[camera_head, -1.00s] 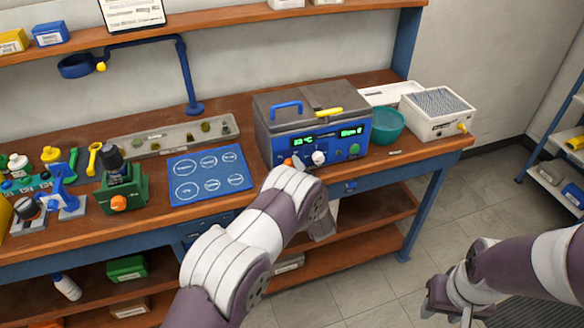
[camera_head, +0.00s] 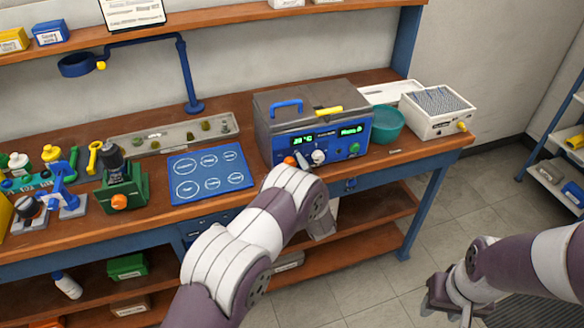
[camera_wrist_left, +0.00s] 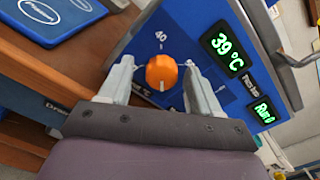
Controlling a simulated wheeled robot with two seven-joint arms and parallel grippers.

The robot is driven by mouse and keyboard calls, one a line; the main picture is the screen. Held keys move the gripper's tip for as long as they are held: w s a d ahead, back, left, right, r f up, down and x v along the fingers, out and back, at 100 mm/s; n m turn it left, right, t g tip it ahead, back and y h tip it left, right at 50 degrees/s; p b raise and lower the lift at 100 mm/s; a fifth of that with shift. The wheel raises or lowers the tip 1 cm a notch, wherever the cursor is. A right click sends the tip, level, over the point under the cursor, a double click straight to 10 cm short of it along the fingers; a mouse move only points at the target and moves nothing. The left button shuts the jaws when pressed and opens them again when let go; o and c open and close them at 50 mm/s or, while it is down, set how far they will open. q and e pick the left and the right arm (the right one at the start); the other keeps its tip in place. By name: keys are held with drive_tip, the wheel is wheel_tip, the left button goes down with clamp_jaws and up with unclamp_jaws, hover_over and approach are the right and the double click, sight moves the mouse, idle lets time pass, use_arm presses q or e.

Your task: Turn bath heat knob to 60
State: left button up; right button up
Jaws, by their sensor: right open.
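The heating bath (camera_head: 315,122) is a grey-lidded box with a blue front panel on the bench. Its orange heat knob (camera_wrist_left: 161,73) shows in the left wrist view, with a pale pointer mark at its lower edge and a "40" printed above it. It also shows in the head view (camera_head: 289,161). My left gripper (camera_wrist_left: 160,72) is open, with one finger on each side of the knob and small visible gaps. In the head view its fingers are largely hidden by my wrist. The green display (camera_wrist_left: 222,55) reads 39 °C. My right gripper (camera_head: 436,300) is open and empty, away from the bench.
A white knob (camera_head: 318,157) and a green button (camera_head: 354,149) sit right of the orange knob. A teal bowl (camera_head: 387,125) and a white box (camera_head: 437,109) stand right of the bath. A blue mat (camera_head: 210,174) and a green device (camera_head: 122,188) lie left.

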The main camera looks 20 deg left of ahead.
use_arm(q)
drive_tip(key=b+v, duration=0.1)
drive_tip(key=v, duration=1.1)
drive_tip(key=shift+s+d+b, duration=0.25)
drive_tip(key=shift+b, duration=0.1)
